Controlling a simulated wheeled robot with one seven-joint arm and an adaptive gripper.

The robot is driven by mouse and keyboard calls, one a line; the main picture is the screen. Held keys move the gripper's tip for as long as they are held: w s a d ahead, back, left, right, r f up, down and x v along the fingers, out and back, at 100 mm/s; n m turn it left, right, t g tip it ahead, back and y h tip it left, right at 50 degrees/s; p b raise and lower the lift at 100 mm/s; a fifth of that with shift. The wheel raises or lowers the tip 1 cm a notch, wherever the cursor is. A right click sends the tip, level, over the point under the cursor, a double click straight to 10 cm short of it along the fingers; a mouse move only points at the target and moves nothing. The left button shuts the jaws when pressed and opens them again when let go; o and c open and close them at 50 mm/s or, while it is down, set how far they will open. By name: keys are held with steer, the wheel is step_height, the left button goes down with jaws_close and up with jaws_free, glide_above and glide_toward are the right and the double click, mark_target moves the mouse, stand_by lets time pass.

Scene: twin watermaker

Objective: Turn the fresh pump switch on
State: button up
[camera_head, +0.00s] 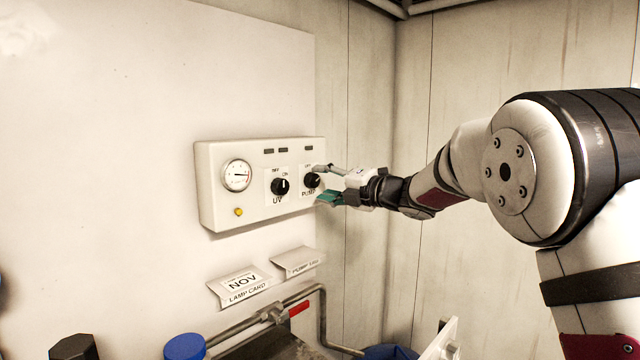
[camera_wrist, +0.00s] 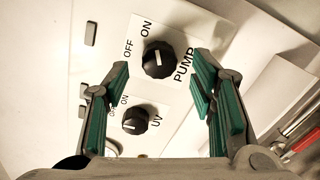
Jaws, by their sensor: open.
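The pump switch is a black round knob (camera_head: 312,180) on the right of a white control panel (camera_head: 218,205), with OFF, ON and PUMP labels. In the wrist view the pump knob (camera_wrist: 158,62) lies between and beyond the fingertips; its white mark points roughly up, towards ON, but its exact setting is hard to tell. My gripper (camera_head: 323,184) is open just in front of the knob, its teal-padded fingers to either side. In the wrist view my gripper (camera_wrist: 161,68) holds nothing, and I cannot tell whether a finger touches the knob.
A similar UV knob (camera_head: 280,186) sits just left of the pump knob, with a gauge (camera_head: 237,175) and a yellow button (camera_head: 239,212) further left. Cards (camera_head: 298,262) hang below the panel. Pipes (camera_head: 240,326) and a blue cap (camera_head: 185,346) are lower down.

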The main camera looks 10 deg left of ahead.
steer(key=v, duration=0.9)
steer(key=shift+s+d, duration=0.2)
steer(key=shift+d, duration=0.05)
steer(key=s+d+r+m+t+h, duration=0.2)
steer(key=s+d+m+h, duration=0.2)
steer(key=d+m+h, duration=0.35)
steer(key=s+d+r+m+t+h, duration=0.25)
steer(key=s+d+m+h, duration=0.25)
steer(key=d+m, duration=0.45)
steer(key=s+d+f+m+g+h, duration=0.1)
steer(key=s+d+f+m+g, duration=0.15)
steer(key=s+f+m, duration=0.45)
steer(key=s+d+f+m+g+h, duration=0.2)
steer(key=s+f+m+g, duration=0.1)
steer(key=s, duration=0.8)
steer(key=s+a+f+m+g+y, duration=0.1)
steer(key=s+f, duration=0.3)
steer(key=s, duration=0.4)
steer(key=s+a+f+m+g+y, duration=0.1)
steer(key=s+a+f+m+g, duration=0.1)
steer(key=s, duration=0.5)
step_height(320, 180, down, 3)
steer(key=shift+s+r+m+g, duration=0.1)
steer(key=shift+s+m+g, duration=0.3)
steer(key=shift+m+g, duration=0.6)
